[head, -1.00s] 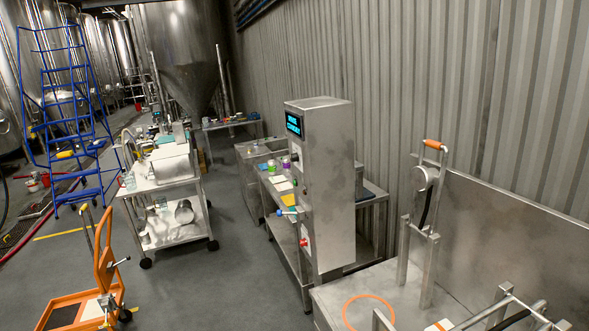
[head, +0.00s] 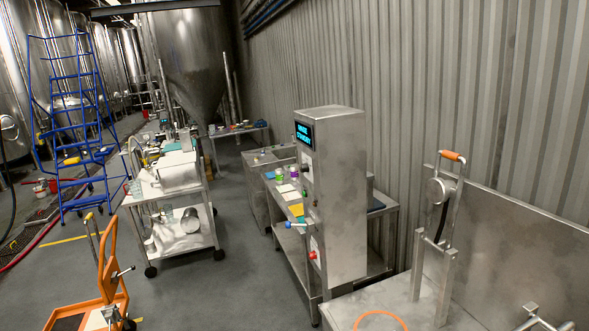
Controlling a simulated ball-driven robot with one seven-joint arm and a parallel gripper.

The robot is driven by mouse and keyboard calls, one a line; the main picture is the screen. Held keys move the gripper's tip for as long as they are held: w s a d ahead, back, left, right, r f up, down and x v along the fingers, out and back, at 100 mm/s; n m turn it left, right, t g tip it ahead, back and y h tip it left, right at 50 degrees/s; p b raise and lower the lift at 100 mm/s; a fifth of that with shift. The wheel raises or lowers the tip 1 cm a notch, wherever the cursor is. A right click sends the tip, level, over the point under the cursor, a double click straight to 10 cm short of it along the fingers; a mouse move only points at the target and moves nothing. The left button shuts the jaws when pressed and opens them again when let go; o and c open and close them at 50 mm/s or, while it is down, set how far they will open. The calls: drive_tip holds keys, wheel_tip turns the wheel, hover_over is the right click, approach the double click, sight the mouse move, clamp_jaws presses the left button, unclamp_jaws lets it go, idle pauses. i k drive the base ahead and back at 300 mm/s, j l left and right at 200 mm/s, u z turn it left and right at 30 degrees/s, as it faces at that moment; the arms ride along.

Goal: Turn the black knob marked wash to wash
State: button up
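A tall steel cabinet (head: 340,200) stands right of centre, with a lit screen (head: 304,134) on its narrow front face. Below the screen is a small dark knob (head: 306,171), seen from the side. Its marking and the way it points are too small to read. My gripper is not in view.
A steel bench (head: 385,299) with an orange-handled lever stands front right. A steel cart (head: 165,191) is left of the cabinet. An orange trolley (head: 108,262) stands front left, with a blue ladder (head: 71,130) behind. Grey floor between cart and cabinet is clear.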

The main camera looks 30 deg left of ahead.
sight(304, 168)
drive_tip(key=i+j, duration=0.45)
drive_tip(key=j, duration=0.2)
drive_tip(key=i+j, duration=0.45)
drive_tip(key=j, duration=0.2)
drive_tip(key=i+j, duration=0.45)
drive_tip(key=j, duration=0.2)
drive_tip(key=i+j+u, duration=0.1)
drive_tip(key=i+j, duration=0.35)
drive_tip(key=j, duration=0.2)
drive_tip(key=i+j, duration=0.45)
drive_tip(key=j, duration=0.2)
drive_tip(key=i+j, duration=0.5)
drive_tip(key=k+j+u, duration=0.05)
drive_tip(key=j, duration=0.05)
